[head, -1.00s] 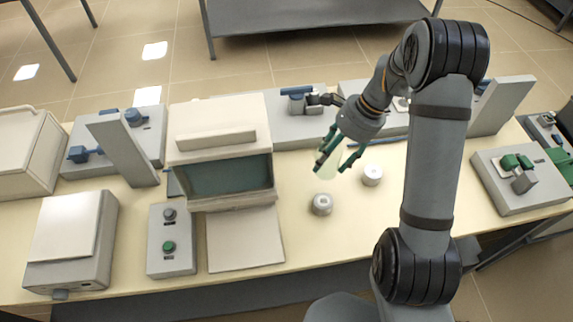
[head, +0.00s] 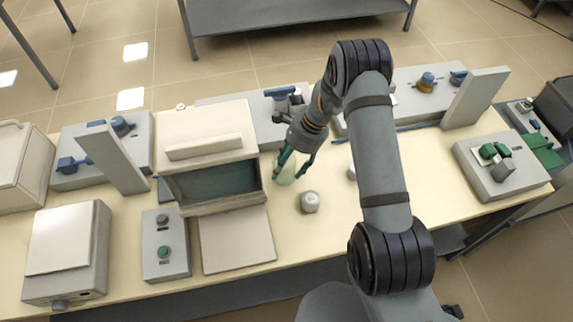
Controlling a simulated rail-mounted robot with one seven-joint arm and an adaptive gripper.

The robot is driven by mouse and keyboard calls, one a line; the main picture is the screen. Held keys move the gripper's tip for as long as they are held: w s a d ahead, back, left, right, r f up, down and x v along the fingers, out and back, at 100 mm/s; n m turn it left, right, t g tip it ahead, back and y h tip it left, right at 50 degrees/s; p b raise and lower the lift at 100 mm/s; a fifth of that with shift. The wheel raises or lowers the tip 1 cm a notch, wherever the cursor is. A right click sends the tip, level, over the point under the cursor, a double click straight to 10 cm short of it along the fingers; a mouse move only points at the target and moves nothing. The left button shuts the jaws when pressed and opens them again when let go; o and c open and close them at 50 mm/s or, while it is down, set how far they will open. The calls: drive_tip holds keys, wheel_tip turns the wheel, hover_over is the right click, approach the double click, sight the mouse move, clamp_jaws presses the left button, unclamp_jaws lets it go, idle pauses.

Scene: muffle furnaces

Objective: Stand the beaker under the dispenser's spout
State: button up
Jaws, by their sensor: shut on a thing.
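My gripper (head: 296,163), with green fingers, is shut on a pale, translucent greenish beaker (head: 287,174). The beaker looks close to upright, low over the table; I cannot tell if its base touches. The fingers and wrist hide part of it. A grey unit with a blue lever top (head: 281,93), likely the dispenser, stands behind my gripper. Its spout is partly hidden by my arm, and the beaker appears in front of it, not clearly beneath it.
An open-fronted furnace (head: 205,145) stands close left of the beaker. The cream tabletop (head: 300,240) in front is clear.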

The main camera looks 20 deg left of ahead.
drive_tip(key=shift+f, duration=0.15)
drive_tip(key=o, duration=1.2)
drive_tip(key=shift+r, duration=0.3)
drive_tip(key=b+v, duration=0.1)
drive_tip(key=v, duration=1)
drive_tip(key=shift+d+r, duration=0.2)
drive_tip(key=shift+r, duration=0.1)
drive_tip(key=shift+c, duration=0.4)
